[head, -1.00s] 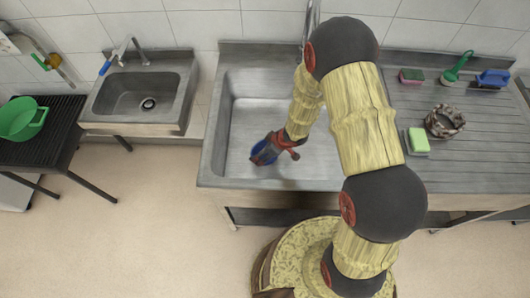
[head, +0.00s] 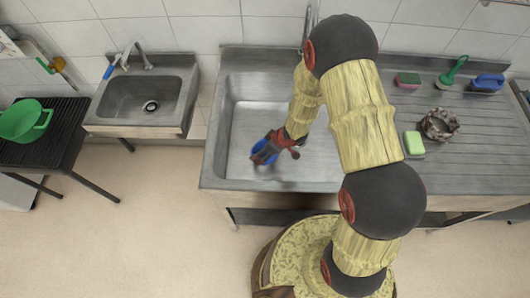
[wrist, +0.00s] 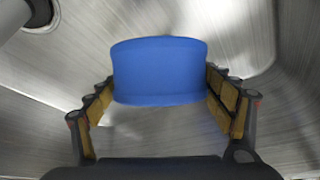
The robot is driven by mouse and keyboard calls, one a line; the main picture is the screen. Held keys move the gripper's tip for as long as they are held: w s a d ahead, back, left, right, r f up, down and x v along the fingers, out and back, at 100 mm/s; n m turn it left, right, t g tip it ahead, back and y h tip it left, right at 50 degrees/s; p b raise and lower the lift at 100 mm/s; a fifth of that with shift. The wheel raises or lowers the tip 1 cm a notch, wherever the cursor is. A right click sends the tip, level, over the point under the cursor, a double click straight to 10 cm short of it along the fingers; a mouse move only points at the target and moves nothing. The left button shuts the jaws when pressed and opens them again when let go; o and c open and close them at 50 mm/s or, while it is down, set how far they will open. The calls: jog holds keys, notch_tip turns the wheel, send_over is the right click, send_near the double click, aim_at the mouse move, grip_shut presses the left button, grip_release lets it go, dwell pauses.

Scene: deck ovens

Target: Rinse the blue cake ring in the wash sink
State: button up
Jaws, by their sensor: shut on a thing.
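The blue cake ring (head: 264,152) is inside the large wash sink (head: 232,130), in the front left part of its basin. My gripper (head: 273,143) is shut on the ring. In the wrist view the ring (wrist: 160,70) sits between the two padded fingers of my gripper (wrist: 160,95), one on each side. Metal basin surface (wrist: 95,60) shows all around it. The far part of the sink and most of its tap (head: 307,25) are hidden behind my arm. I cannot tell whether water is running.
A ribbed drainboard (head: 475,145) to the right holds a brown ring-shaped item (head: 439,124), a yellow-green sponge (head: 414,143), another sponge (head: 408,80), a green brush (head: 452,72) and a blue brush (head: 487,82). A small sink (head: 145,97) and green colander (head: 25,120) stand left.

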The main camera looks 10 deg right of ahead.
notch_tip(320, 180, up, 22)
jog(key=p, duration=2.1)
jog(key=shift+f+p, duration=0.15)
jog(key=shift+p, duration=0.2)
dwell(1.8)
notch_tip(320, 180, up, 4)
jog(key=p, duration=0.4)
jog(key=shift+d, duration=0.1)
dwell(0.7)
